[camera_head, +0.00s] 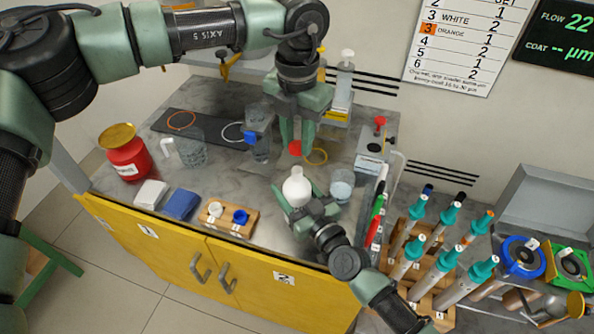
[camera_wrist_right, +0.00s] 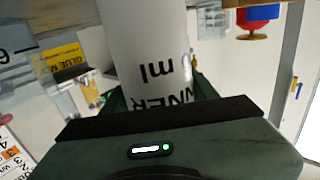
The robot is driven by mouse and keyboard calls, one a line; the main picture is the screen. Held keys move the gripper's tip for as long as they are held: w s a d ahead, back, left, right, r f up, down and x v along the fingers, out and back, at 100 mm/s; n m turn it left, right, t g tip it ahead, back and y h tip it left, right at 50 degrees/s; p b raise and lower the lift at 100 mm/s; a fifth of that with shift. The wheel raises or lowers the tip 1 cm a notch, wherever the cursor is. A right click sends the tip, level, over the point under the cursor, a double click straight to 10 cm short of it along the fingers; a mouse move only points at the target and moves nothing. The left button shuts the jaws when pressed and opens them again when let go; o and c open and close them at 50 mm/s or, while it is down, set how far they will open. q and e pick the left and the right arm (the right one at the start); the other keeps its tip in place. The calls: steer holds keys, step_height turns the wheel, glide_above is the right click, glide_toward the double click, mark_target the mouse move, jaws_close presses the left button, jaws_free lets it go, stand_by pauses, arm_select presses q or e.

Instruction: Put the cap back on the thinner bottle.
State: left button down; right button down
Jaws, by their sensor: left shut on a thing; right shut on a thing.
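The thinner bottle (camera_head: 296,188) is white with a rounded body and narrow neck, standing near the counter's front edge. My right gripper (camera_head: 303,208) is shut on its body from the front; the right wrist view shows the white bottle (camera_wrist_right: 148,45) between the fingers, with print ending in "NNER" and "ml". The red cap (camera_head: 295,148) is at the fingertips of my left gripper (camera_head: 296,138), which is shut on it and points down. The cap appears above the bottle's neck in the picture, with a small gap between them. The bottle's mouth is too small to make out.
A beaker (camera_head: 342,186) stands close right of the bottle. A wooden block (camera_head: 229,218) with a white and a blue cap lies to the left. A glass with a blue part (camera_head: 258,140) is behind. A red can (camera_head: 128,152) stands far left; a rack of teal-topped tubes (camera_head: 440,262) is right.

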mark_target(297, 170)
arm_select(q)
steer(key=shift+f, duration=1.9)
steer(key=shift+f, duration=0.1)
steer(key=shift+f, duration=0.75)
steer(key=shift+f, duration=0.6)
